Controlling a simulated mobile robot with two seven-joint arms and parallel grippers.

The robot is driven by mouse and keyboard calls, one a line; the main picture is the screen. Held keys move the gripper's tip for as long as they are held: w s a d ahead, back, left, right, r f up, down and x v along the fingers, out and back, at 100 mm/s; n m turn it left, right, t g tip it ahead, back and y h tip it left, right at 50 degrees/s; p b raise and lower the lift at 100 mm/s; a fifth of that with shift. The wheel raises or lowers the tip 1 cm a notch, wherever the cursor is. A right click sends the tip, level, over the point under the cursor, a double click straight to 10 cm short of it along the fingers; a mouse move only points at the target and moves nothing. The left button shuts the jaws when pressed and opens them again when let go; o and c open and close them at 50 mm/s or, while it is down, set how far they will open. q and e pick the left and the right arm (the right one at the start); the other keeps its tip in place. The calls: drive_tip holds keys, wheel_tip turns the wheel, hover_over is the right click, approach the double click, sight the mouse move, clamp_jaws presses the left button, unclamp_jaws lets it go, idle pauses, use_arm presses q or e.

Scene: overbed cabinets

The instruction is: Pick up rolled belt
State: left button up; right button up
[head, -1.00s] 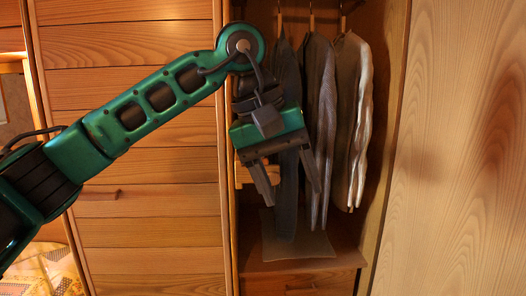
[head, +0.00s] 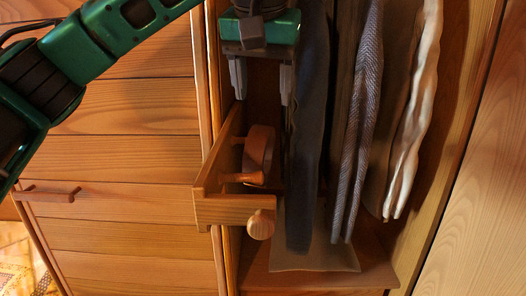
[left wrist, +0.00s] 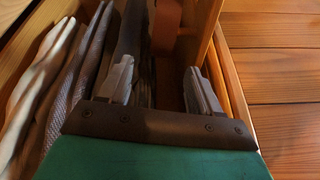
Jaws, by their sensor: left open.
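What looks like the rolled belt (head: 259,148) is a brown coil in the head view. My right gripper is not in view.
Hanging clothes (head: 358,130) are close to the right of the left gripper. A round wooden knob (head: 261,224) sticks out at the rack's front. A flat grey-brown sheet (head: 310,258) lies on the wardrobe floor. A wooden panel (head: 475,220) stands at the right.

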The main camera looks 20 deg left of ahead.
sight(265, 128)
use_arm(q)
drive_tip(key=x, duration=0.4)
drive_tip(key=shift+a+f, duration=0.1)
drive_tip(key=shift+f, duration=0.2)
drive_tip(key=shift+w+x, duration=0.2)
drive_tip(key=shift+x, duration=1.25)
drive_tip(key=shift+w+x, duration=0.15)
drive_tip(key=shift+x, duration=1.3)
drive_tip(key=shift+r, duration=0.2)
drive_tip(key=shift+c, duration=0.4)
clamp_jaws()
drive_tip(key=shift+r, duration=0.45)
drive_tip(key=r, duration=0.3)
drive_tip(key=shift+d, duration=0.2)
drive_tip(key=w+d, duration=0.1)
drive_tip(key=d, duration=0.4)
drive_tip(key=w+d+p, duration=0.1)
drive_tip(key=w+d, duration=0.1)
drive_tip(key=d, duration=0.4)
drive_tip(key=w+d+p, duration=0.1)
drive_tip(key=w+d, duration=0.1)
drive_tip(key=d, duration=0.4)
drive_tip(key=shift+f, duration=0.2)
